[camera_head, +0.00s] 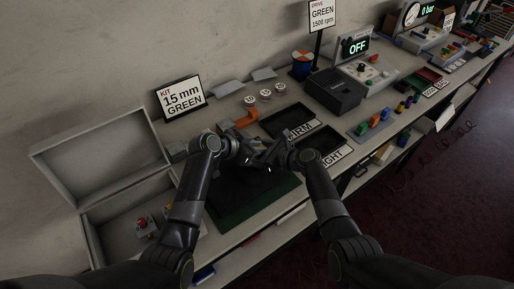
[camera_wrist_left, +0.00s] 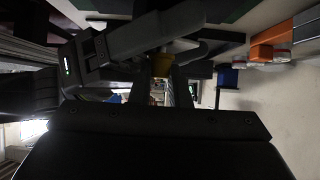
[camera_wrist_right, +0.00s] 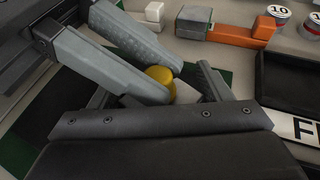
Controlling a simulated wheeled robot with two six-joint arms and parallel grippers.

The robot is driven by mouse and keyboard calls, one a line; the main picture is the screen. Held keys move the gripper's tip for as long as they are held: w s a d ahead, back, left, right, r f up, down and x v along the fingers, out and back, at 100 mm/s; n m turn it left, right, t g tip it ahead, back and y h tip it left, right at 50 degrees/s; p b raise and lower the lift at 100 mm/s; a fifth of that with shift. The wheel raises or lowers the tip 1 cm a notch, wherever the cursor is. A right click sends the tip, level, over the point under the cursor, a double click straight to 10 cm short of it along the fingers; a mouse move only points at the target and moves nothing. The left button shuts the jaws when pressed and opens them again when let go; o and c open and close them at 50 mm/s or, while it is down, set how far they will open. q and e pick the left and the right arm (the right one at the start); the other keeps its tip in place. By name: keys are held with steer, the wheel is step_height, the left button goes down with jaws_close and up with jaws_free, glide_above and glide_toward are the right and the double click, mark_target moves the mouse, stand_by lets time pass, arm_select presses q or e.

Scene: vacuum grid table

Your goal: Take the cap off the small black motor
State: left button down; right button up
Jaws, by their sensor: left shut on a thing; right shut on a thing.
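My left gripper (camera_head: 258,152) and right gripper (camera_head: 274,158) meet over the dark green mat (camera_head: 245,210). In the right wrist view a round yellow cap (camera_wrist_right: 160,75) sits between the tips of the left gripper's grey fingers (camera_wrist_right: 165,82). The yellow cap also shows in the left wrist view (camera_wrist_left: 162,64). The right gripper's own fingers close just below it, with a pale grey surface between them. The small black motor's body is mostly hidden by the fingers and is too dark to make out. I cannot tell whether cap and motor still touch.
An open grey box (camera_head: 103,150) with red-topped parts stands at left. Black trays (camera_head: 287,122) lie just right of the grippers. An orange block (camera_head: 246,117) and several small round tins (camera_head: 265,94) stand behind. A black box (camera_head: 335,91) is farther right.

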arm_select(q)
steer(key=shift+r, duration=0.75)
steer(key=shift+r, duration=2)
arm_select(e)
steer(key=o, duration=1.5)
steer(key=shift+c, duration=0.2)
arm_select(q)
steer(key=shift+r, duration=0.1)
arm_select(e)
steer(key=shift+s+d+r, duration=0.2)
steer(key=shift+s+d, duration=0.05)
steer(key=shift+d, duration=0.2)
arm_select(q)
steer(key=shift+r, duration=0.1)
arm_select(e)
steer(key=v, duration=1.1)
